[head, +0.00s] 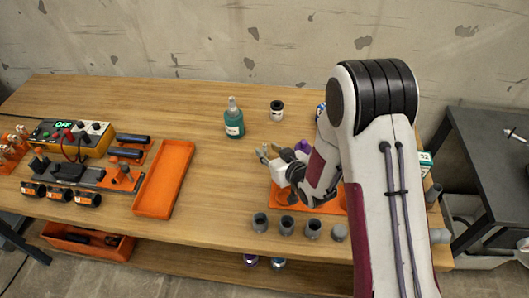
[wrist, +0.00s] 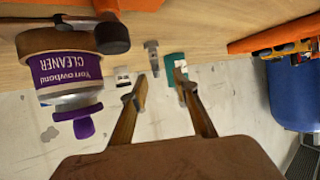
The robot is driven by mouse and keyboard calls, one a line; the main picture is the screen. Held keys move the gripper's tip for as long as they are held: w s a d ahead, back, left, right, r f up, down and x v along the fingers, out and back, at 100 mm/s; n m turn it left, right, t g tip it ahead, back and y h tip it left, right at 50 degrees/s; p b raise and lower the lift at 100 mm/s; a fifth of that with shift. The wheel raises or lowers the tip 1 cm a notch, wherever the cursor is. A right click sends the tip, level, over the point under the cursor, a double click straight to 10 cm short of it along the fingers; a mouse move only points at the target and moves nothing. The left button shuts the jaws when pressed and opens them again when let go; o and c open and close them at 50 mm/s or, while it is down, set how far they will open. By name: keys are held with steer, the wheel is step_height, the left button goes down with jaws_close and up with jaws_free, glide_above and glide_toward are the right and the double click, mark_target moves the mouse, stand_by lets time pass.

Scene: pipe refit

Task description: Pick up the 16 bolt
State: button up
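My gripper (head: 268,152) is above the wooden table, left of the purple-capped bottle. In the wrist view, my gripper (wrist: 157,88) has its two fingers apart with nothing held between them. A small grey metal piece (wrist: 152,58), wide at one end with a narrower shaft, shows beyond the fingertips. It may be a bolt, but no number 16 is readable. A dark rounded head (wrist: 112,38) on a grey shaft shows at upper left, in front of the cleaner bottle. My arm hides part of the orange tray (head: 322,208) in the head view.
The purple cleaner bottle (wrist: 70,75) is close left of my fingers; its cap (head: 302,146) shows in the head view. A teal bottle (head: 234,122) and a black-lidded jar (head: 277,110) stand behind. Grey fittings (head: 286,225) line the front.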

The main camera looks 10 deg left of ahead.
mark_target(265, 146)
steer(key=shift+d+x, duration=0.15)
steer(key=shift+x, duration=0.55)
steer(key=shift+d+x, duration=0.15)
steer(key=shift+x, duration=1.75)
steer(key=shift+r, duration=0.1)
jaws_close()
